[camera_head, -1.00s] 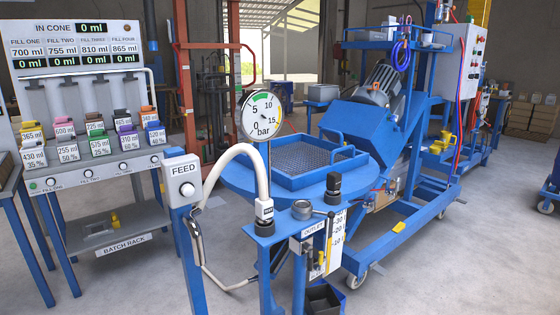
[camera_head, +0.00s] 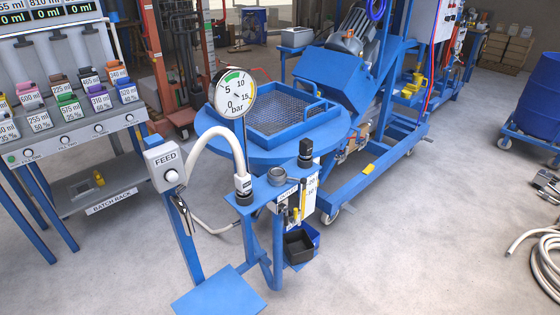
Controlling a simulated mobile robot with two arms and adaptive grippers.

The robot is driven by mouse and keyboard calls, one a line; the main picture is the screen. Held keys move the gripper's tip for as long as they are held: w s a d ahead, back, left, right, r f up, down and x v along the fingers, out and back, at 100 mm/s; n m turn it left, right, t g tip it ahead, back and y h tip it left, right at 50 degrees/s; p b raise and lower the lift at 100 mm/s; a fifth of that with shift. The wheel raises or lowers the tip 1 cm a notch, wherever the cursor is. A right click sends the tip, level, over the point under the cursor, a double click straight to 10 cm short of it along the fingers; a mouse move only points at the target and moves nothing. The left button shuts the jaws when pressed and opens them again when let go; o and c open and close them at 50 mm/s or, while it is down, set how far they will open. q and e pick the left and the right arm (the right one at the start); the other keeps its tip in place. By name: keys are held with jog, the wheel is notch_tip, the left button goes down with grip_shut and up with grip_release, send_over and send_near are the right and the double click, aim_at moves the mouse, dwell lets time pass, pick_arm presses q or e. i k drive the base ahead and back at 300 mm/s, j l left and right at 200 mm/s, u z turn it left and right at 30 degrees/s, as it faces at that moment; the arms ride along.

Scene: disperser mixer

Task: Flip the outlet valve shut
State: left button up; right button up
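The outlet station stands in the middle of the view, with a small white OUTLET label (camera_head: 287,190) on its blue bracket. A small yellow handle (camera_head: 303,205) hangs beside the label, in front of a white scale plate. It looks roughly upright, but it is too small to tell its exact valve position. A black open bin (camera_head: 299,244) sits below it. Neither of my grippers is in view, so nothing is seen touching the handle.
A white FEED box (camera_head: 165,165) on a blue post and a pressure gauge (camera_head: 235,92) with a white hose stand left of the outlet. A blue plate (camera_head: 219,293) lies low in front. Open floor is at right, with a coiled hose (camera_head: 540,258) at the edge.

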aim_at(285, 208)
jog(key=i+z, duration=0.2)
jog(key=i, duration=0.7)
jog(key=k+l+u, duration=0.1)
jog(key=l, duration=0.35)
jog(key=k+l, duration=0.15)
jog(key=l, duration=0.25)
jog(key=k+l+u, duration=0.15)
jog(key=l, duration=0.3)
jog(key=k+l, duration=0.1)
jog(key=l, duration=0.3)
jog(key=k+l+u, duration=0.15)
jog(key=l, duration=0.25)
